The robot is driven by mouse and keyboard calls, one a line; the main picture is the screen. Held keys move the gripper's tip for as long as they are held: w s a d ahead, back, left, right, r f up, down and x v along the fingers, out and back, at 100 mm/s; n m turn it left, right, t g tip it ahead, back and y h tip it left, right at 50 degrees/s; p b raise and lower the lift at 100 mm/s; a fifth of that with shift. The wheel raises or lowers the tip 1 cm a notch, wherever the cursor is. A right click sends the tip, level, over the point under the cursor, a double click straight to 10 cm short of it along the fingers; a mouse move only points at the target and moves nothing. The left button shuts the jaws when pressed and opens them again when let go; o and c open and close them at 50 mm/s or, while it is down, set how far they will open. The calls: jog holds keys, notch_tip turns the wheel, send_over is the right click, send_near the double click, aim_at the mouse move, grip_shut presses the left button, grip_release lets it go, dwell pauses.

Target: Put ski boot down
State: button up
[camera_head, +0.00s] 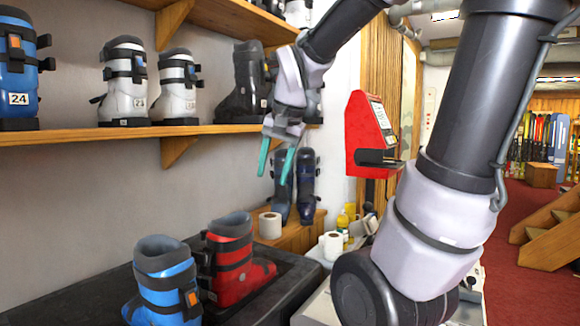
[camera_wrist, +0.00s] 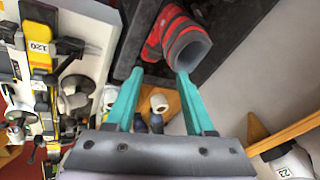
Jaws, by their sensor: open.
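A red ski boot (camera_head: 238,268) with a grey cuff stands upright on a black bench top (camera_head: 95,302), beside a blue ski boot (camera_head: 165,284). The red boot also shows in the wrist view (camera_wrist: 172,30), its open cuff seen beyond my fingertips. My gripper (camera_head: 274,168) is open, its two teal fingers pointing down above and behind the boots, apart from them. In the wrist view, nothing is held between the fingertips (camera_wrist: 160,72).
A wooden shelf (camera_head: 75,136) with several boots runs along the left wall. Dark blue boots (camera_head: 306,185) and a paper roll (camera_head: 270,226) stand on a lower wooden ledge. A red box (camera_head: 368,128) is on the right. Yellow bindings (camera_wrist: 38,58) lie left in the wrist view.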

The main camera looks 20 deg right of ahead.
jog(key=s+d+r+n+t, duration=0.1)
jog(key=s+r+n+t, duration=0.1)
jog(key=s, duration=0.5)
jog(key=shift+s+d+n+t+y, duration=0.2)
jog(key=shift+n+t+y, duration=0.2)
